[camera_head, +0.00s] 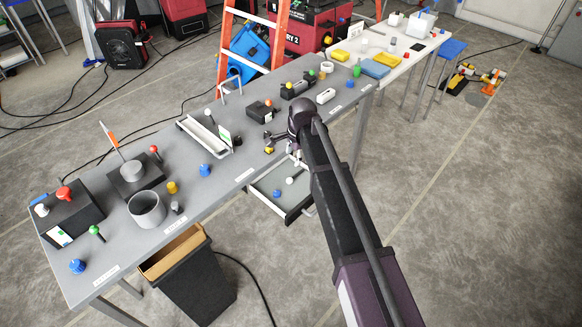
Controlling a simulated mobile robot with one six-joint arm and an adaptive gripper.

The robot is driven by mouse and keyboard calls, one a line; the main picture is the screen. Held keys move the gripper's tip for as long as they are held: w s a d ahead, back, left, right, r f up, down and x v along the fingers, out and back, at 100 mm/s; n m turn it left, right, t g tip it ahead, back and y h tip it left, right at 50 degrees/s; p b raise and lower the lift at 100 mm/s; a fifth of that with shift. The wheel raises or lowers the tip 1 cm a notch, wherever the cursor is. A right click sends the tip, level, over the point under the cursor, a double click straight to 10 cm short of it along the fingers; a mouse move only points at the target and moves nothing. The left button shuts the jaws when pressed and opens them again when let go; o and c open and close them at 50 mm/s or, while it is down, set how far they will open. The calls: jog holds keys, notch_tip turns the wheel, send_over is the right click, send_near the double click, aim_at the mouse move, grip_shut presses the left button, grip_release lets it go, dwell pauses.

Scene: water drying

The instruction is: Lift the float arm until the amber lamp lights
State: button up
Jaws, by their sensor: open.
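My gripper (272,143) is at the end of my dark arm, over the front edge of the grey bench, and holds nothing that I can see. No part is clearly recognisable as the float arm at this size. A tilted rod with an orange end (112,137) rises beside a dark box with a grey cylinder (132,172), well left of my gripper. A small dark box (260,111) behind my gripper carries an orange knob or lamp (268,102). I cannot tell which part is the amber lamp or whether it is lit.
An open drawer (265,187) holding small objects juts out below my gripper. A long white tray (195,127) lies to its left, with an upright card (224,137) nearby. A grey cup (146,208) and a red-knobbed box (72,213) stand farther left. A black bin (199,285) stands below.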

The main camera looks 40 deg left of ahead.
aim_at(296, 176)
jog(key=shift+s+d+r+n+t+p, duration=0.1)
jog(key=shift+r+n+t+p, duration=0.4)
jog(key=shift+r, duration=0.6)
jog(key=shift+f, duration=0.25)
jog(key=f+b, duration=0.4)
jog(key=a+f+b, duration=0.1)
jog(key=f+b, duration=0.8)
jog(key=shift+w+a+f+b, duration=0.15)
jog(key=shift+w+a+b, duration=0.05)
jog(key=shift+a+b, duration=0.15)
grip_shut()
